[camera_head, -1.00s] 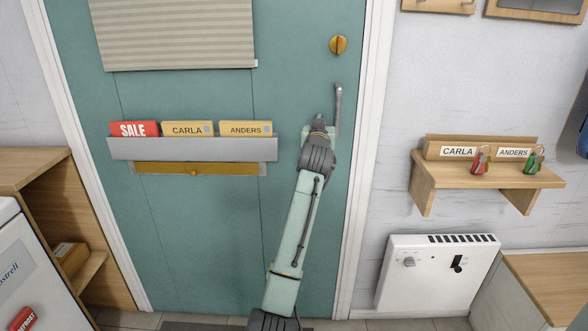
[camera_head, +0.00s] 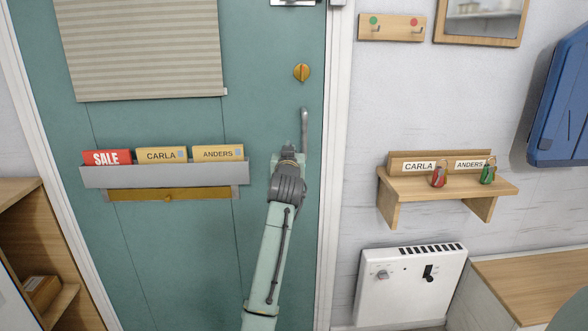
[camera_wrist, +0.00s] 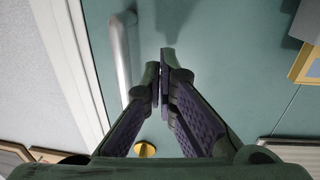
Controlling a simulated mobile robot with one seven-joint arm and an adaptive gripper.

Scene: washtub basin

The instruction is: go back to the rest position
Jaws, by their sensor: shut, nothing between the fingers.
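My gripper (camera_head: 302,148) is raised in front of the teal door (camera_head: 170,250), close beside the grey door handle (camera_head: 304,122). In the wrist view, my gripper (camera_wrist: 162,75) has its two dark fingers together at the tips with nothing between them. The handle (camera_wrist: 121,55) stands to the left of the fingers there, and a gap shows between them. Part of the door behind my arm is hidden.
A letter rack (camera_head: 165,175) on the door holds a red SALE card and CARLA and ANDERS cards. A wooden shelf (camera_head: 450,185) with two key fobs is on the right wall, above a white heater (camera_head: 410,287). A wooden shelf unit (camera_head: 20,225) stands left.

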